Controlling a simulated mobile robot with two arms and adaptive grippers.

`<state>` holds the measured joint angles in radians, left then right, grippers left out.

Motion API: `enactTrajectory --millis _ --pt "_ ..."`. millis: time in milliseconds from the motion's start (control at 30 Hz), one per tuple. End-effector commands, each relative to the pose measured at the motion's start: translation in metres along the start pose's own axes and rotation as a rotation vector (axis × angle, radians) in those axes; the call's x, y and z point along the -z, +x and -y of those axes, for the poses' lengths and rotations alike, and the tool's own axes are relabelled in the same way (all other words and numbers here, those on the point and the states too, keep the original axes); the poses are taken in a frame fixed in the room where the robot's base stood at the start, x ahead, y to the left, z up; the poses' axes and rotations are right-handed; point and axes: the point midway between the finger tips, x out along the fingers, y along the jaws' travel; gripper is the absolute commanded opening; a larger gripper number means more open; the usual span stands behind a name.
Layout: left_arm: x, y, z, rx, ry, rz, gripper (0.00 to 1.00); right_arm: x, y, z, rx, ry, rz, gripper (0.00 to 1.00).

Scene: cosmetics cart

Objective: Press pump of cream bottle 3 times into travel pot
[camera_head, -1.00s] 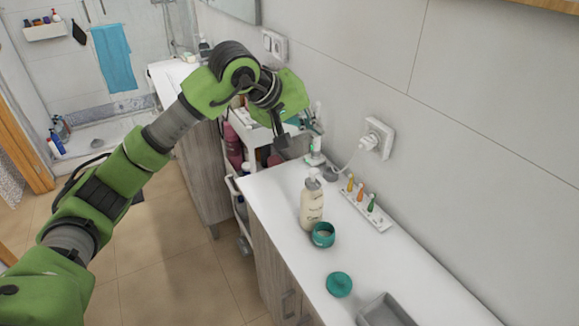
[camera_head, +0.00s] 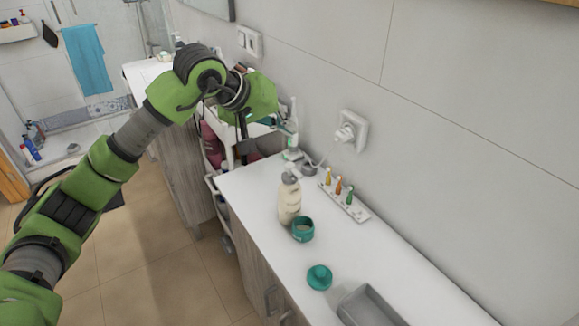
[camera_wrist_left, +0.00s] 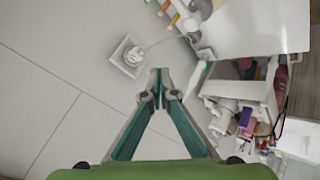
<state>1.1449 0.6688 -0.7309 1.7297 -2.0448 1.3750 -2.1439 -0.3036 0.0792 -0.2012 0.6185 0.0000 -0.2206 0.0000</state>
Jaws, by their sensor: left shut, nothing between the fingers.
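The cream bottle (camera_head: 289,203) stands upright on the white counter, with a grey pump head (camera_head: 290,177) on top. The teal travel pot (camera_head: 303,231) stands open right beside the bottle, on its near side. Its likely lid, a teal disc (camera_head: 319,277), lies apart on the counter. My left gripper (camera_head: 243,133) is up beyond the counter's far end, left of the bottle and well apart from it. In the left wrist view its fingertips (camera_wrist_left: 160,74) meet with nothing between them. I cannot make out the bottle or pot there. My right gripper is out of view.
An electric toothbrush (camera_head: 292,135) stands at the counter's far end. A small rack (camera_head: 356,212) with coloured vials lies along the wall below a socket (camera_head: 350,130). A grey tray (camera_head: 368,306) is at the front. A filled cart (camera_head: 225,135) stands beyond the counter.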

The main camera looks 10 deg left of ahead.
Motion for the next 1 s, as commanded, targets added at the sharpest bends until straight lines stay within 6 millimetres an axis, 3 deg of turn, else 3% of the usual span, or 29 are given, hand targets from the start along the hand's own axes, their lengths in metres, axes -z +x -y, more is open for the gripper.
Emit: enactTrajectory --millis 400,1000 --pt "-0.032 0.044 0.032 -0.001 0.0 -0.001 0.0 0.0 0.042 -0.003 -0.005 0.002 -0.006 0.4" --pt "-0.035 0.048 0.035 0.0 0.0 0.0 0.0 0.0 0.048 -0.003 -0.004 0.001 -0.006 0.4"
